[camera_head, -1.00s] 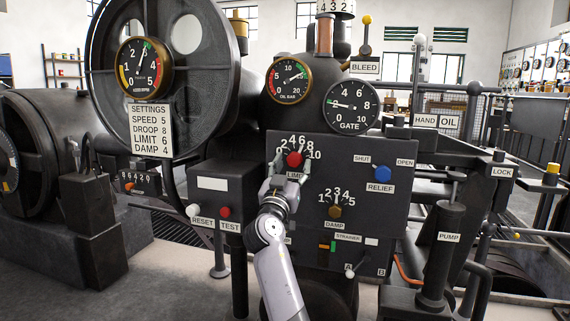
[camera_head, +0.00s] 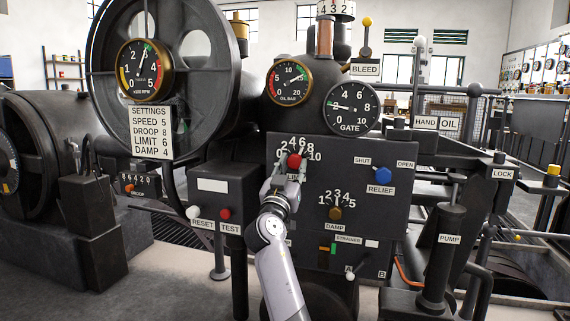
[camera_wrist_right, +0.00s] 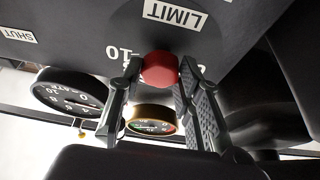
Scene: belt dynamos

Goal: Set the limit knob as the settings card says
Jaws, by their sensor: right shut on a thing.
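The settings card (camera_head: 151,132) hangs under the rpm gauge at the left and reads SPEED 5, DROOP 8, LIMIT 6, DAMP 4. The red limit knob (camera_head: 294,161) sits on the dark panel, with a number scale up to 10 arched over it. My right gripper (camera_head: 291,172) is shut on the knob from below and in front. In the right wrist view the red knob (camera_wrist_right: 159,68) is between the two fingers, near the LIMIT label (camera_wrist_right: 174,14). The gripper partly covers the dial, and I cannot read the knob's setting. My left gripper is not in view.
The blue relief knob (camera_head: 382,174) is right of the limit knob, and the brown damp knob (camera_head: 335,213) is below right. The gate gauge (camera_head: 352,107) is above the panel.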

